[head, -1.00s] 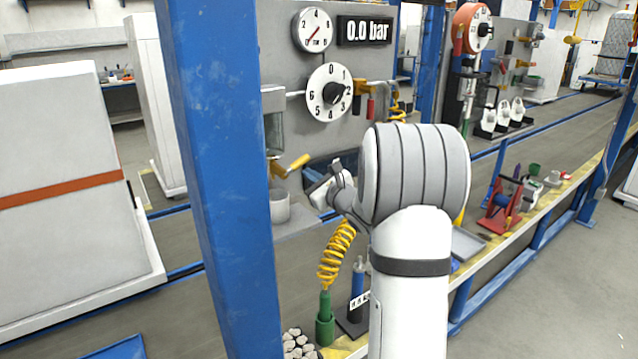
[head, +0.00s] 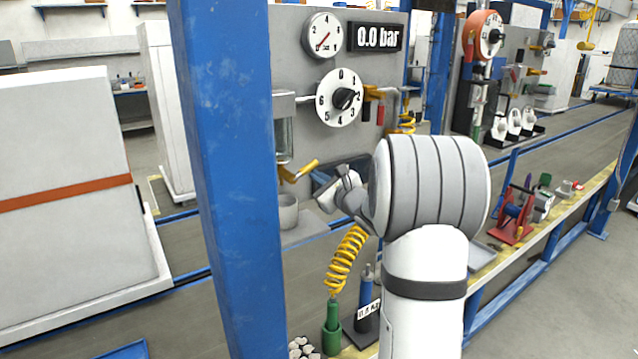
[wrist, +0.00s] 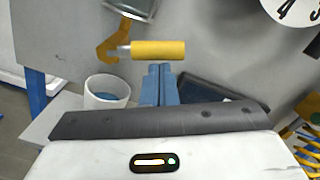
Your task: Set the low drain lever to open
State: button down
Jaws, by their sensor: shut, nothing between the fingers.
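The low drain lever (head: 302,171) has a yellow handle and sits on the panel below a sight glass (head: 284,139). In the head view its handle slants up to the right. In the wrist view the lever's yellow handle (wrist: 158,50) lies nearly level, with its yellow bracket at the left. My gripper (wrist: 160,68) is shut and empty, its blue fingers together. The fingertips appear just below the handle in the wrist view; I cannot tell whether they touch it. In the head view my wrist is right of the lever, and the fingers are hard to make out.
A grey cup (head: 288,212) stands below the lever, and also shows in the wrist view (wrist: 108,92). A numbered dial (head: 339,97) and a gauge reading zero are above. A blue post (head: 228,180) stands at left. A yellow coiled hose (head: 347,260) hangs below my wrist.

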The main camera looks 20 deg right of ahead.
jog(key=shift+r+n+b, duration=0.1)
jog(key=shift+n+b, duration=0.4)
jog(key=shift+b, duration=0.5)
jog(key=n+b, duration=0.1)
jog(key=b, duration=0.2)
jog(key=r+n+b, duration=0.1)
jog(key=n+b, duration=0.1)
jog(key=b, duration=0.1)
jog(key=n+b, duration=0.1)
jog(key=b, duration=0.2)
jog(key=shift+s+a+r+n, duration=0.1)
jog(key=shift+a+r+n, duration=0.25)
jog(key=shift+a+n, duration=0.05)
jog(key=a+r+n+b, duration=0.1)
jog(key=n+b, duration=0.1)
jog(key=b, duration=0.1)
jog(key=r+n+b, duration=0.1)
jog(key=n+b, duration=0.1)
jog(key=b, duration=0.1)
jog(key=a+r+n+b, duration=0.1)
jog(key=n+b, duration=0.2)
jog(key=shift+s+a+r+g+y+b, duration=0.15)
jog(key=shift+s+a+g+y+b, duration=0.1)
jog(key=shift+a+g+y+b, duration=0.05)
